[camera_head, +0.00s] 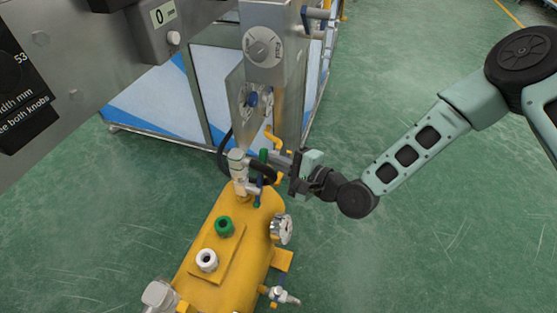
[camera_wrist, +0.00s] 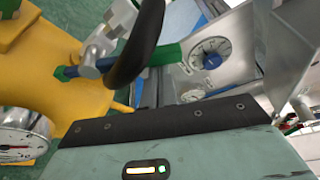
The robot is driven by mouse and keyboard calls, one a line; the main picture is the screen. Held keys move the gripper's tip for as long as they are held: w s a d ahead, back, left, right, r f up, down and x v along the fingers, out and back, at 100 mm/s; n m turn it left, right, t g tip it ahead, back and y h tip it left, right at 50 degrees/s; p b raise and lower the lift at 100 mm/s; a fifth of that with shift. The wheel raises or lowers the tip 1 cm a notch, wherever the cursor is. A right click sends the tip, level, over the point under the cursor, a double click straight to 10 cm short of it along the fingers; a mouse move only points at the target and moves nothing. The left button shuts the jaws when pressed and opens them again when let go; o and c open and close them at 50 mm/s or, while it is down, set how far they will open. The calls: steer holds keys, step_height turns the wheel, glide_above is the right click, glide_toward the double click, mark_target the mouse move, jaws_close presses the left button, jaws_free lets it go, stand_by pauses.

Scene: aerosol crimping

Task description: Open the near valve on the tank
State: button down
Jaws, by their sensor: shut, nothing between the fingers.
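The yellow tank (camera_head: 232,265) lies at the bottom centre of the head view; part of it also fills the left of the wrist view (camera_wrist: 60,60). A silver valve fitting (camera_head: 238,168) stands on its far end, with a thin green and blue handle (camera_head: 259,190) beside it. A green and blue handle also shows in the wrist view (camera_wrist: 165,57), partly behind a black hose (camera_wrist: 140,45). A second small valve (camera_head: 284,297) sits low on the tank's near right side. My gripper (camera_head: 273,158) is shut and empty, close beside the far fitting; whether it touches the handle is unclear.
A round gauge (camera_head: 284,229) is on the tank's right side. A grey machine post with a dial (camera_head: 263,47) rises behind my gripper. Green floor at right is clear.

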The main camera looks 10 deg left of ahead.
steer(key=shift+s+r, duration=0.1)
steer(key=shift+s, duration=0.05)
steer(key=shift+s+a+r+n+t+y, duration=0.1)
steer(key=shift+s+r+n+t+y, duration=0.15)
steer(key=shift+s+n, duration=0.35)
steer(key=shift+s+a+r+n+t+y, duration=0.15)
steer(key=shift+s+n, duration=0.25)
steer(key=shift+n, duration=0.4)
steer(key=shift+s+r, duration=0.25)
steer(key=shift+s, duration=0.25)
